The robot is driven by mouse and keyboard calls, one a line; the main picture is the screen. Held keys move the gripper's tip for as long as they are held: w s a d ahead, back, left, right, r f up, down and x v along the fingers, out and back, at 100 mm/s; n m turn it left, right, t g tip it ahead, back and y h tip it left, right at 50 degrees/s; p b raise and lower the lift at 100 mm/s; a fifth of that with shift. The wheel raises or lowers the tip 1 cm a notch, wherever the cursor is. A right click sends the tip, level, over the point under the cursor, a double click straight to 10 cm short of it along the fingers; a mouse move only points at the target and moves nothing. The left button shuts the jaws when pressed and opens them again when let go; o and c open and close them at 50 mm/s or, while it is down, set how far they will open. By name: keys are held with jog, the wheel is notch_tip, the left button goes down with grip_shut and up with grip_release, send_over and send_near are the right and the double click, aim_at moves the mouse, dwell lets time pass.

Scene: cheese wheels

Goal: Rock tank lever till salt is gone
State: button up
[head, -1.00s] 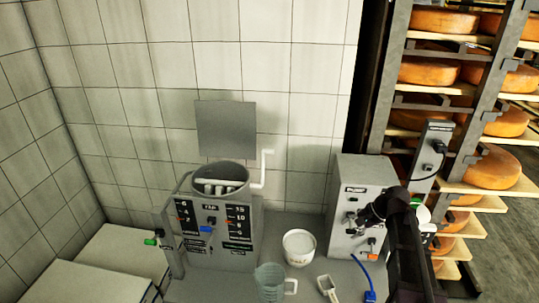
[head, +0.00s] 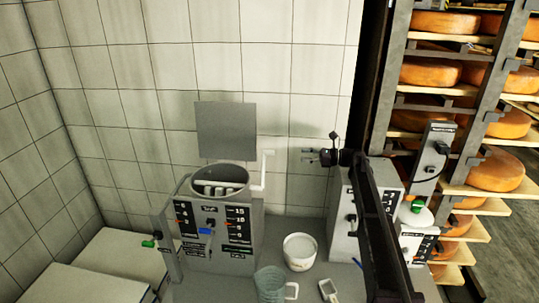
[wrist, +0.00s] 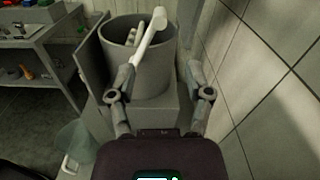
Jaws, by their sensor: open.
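The tank (head: 220,225) is a grey box with a round open vessel (head: 190,184) on top, holding pale bars; whether salt lies in it I cannot tell. Its white bent lever (head: 264,172) rises at the vessel's right side. In the wrist view the lever (wrist: 151,36) slants across the vessel (wrist: 155,72), ahead of my gripper (wrist: 160,72). My gripper is open and empty, with its fingers spread to either side of the view. In the head view my gripper (head: 306,156) is to the right of the lever, apart from it, pointing left.
A pump box (head: 342,212) stands right of the tank, partly behind my arm. A white tub (head: 300,250), a clear jug (head: 270,283) and a small handheld device (head: 328,290) are in front. A grey panel (head: 226,130) stands behind the vessel; tiled wall lies close behind.

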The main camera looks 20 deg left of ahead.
aim_at(269, 153)
dwell(0.4)
jog(key=x, duration=1.3)
jog(key=shift+a+r, duration=0.1)
jog(key=shift+a, duration=0.3)
jog(key=shift+c, duration=0.3)
grip_shut()
